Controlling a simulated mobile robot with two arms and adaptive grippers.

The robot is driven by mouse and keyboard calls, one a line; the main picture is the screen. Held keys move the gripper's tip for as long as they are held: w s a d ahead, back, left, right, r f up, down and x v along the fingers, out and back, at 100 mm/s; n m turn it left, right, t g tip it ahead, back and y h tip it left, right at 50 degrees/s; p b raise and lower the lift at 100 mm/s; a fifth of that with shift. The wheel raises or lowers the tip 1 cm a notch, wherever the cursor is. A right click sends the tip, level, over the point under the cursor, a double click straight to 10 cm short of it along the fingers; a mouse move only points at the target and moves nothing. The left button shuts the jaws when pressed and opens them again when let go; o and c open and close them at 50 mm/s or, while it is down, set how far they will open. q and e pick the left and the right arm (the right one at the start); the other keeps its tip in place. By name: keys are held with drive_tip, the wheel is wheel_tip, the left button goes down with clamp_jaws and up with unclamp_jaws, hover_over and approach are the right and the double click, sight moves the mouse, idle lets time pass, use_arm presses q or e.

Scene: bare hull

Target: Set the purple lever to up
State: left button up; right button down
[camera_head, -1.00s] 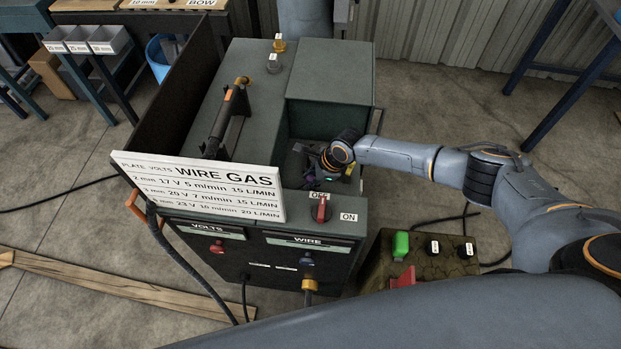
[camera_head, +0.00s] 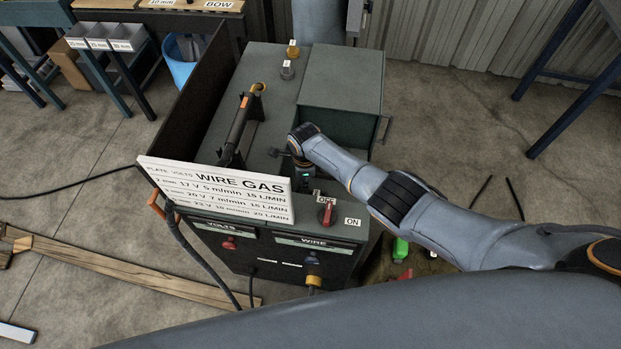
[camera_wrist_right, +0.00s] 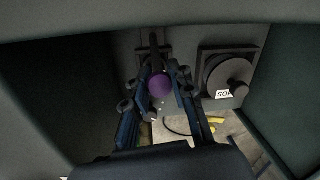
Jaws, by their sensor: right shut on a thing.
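The purple lever shows in the right wrist view as a round purple knob (camera_wrist_right: 160,86) on a dark stem against a grey panel. My right gripper (camera_wrist_right: 163,98) has its blue-edged fingers closed around the knob, one on each side. In the head view my right arm reaches over the welding machine (camera_head: 315,240) to a recess beside the grey-green box. My left gripper is not in view.
A white settings sign (camera_head: 215,190) stands at the machine's front, beside a red OFF/ON switch (camera_head: 327,212). A green button (camera_head: 400,249) shows below my arm. A torch (camera_head: 240,125) lies on top.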

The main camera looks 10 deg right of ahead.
drive_tip(key=a+b, duration=0.1)
drive_tip(key=w+a+h+b, duration=0.1)
drive_tip(key=b, duration=0.1)
drive_tip(key=shift+f+g+h, duration=0.1)
drive_tip(key=shift+g+h, duration=0.2)
drive_tip(key=shift+w+a+r+h+b, duration=0.15)
drive_tip(key=shift+a+r+h+b, duration=0.25)
drive_tip(key=shift+b, duration=0.65)
drive_tip(key=c, duration=1.1)
unclamp_jaws()
drive_tip(key=d+v, duration=0.2)
drive_tip(key=v, duration=0.7)
drive_tip(key=shift+w+r, duration=0.2)
drive_tip(key=shift+r, duration=0.35)
